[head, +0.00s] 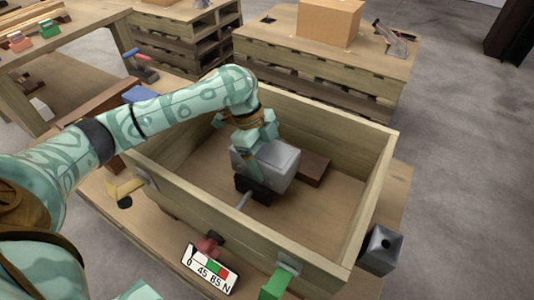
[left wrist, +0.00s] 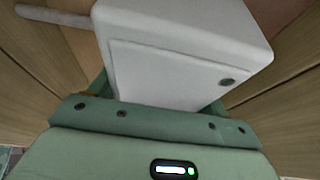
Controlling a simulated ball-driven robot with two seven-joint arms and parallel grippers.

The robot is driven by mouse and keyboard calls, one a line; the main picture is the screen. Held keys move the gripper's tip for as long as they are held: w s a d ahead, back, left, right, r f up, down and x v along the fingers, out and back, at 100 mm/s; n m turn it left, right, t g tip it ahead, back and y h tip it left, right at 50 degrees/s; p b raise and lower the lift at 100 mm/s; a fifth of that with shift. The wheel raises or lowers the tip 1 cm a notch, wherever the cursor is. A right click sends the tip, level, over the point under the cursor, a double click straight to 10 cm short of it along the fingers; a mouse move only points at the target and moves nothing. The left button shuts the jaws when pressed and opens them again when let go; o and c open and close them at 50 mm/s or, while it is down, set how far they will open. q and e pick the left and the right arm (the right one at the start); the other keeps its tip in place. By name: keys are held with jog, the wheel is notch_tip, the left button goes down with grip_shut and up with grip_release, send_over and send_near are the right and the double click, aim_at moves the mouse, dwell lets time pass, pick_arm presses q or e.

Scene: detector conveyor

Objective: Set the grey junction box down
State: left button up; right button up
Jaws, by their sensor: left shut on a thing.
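The grey junction box (head: 272,163) is inside the large open wooden crate (head: 378,190) in the head view. My left gripper (head: 258,152) reaches down into the crate and is shut on the box. In the left wrist view the box (left wrist: 185,55) fills the upper middle, held against the green gripper, with a small dark round mark on its face. Whether the box's underside touches the crate floor cannot be told. My right gripper is not clearly seen in these views.
A dark brown block (head: 314,168) lies on the crate floor behind the box. A black piece with a grey rod (head: 252,190) is in front of it. A labelled plate (head: 209,270), a green block (head: 277,284) and a grey hollow block (head: 380,250) are outside the crate. The crate's right floor is bare.

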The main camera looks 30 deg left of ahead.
pick_arm(q)
jog(key=o, duration=1.9)
jog(key=shift+c, duration=0.2)
jog(key=shift+r, duration=0.4)
jog(key=p+v, duration=0.6)
jog(key=v, duration=0.5)
jog(key=shift+r, duration=0.3)
jog(key=shift+s+a+r+p, duration=0.1)
jog(key=shift+a+r+p, duration=0.15)
jog(key=shift+r+p, duration=0.15)
pick_arm(e)
jog(key=shift+m+t+y, duration=0.3)
jog(key=shift+m+y, duration=0.1)
jog(key=shift+m, duration=0.1)
jog(key=a+r, duration=0.2)
jog(key=r, duration=0.1)
jog(key=a+r, duration=0.1)
jog(key=shift+s+r, duration=0.3)
jog(key=shift+r, duration=0.05)
pick_arm(q)
jog(key=shift+f, duration=0.15)
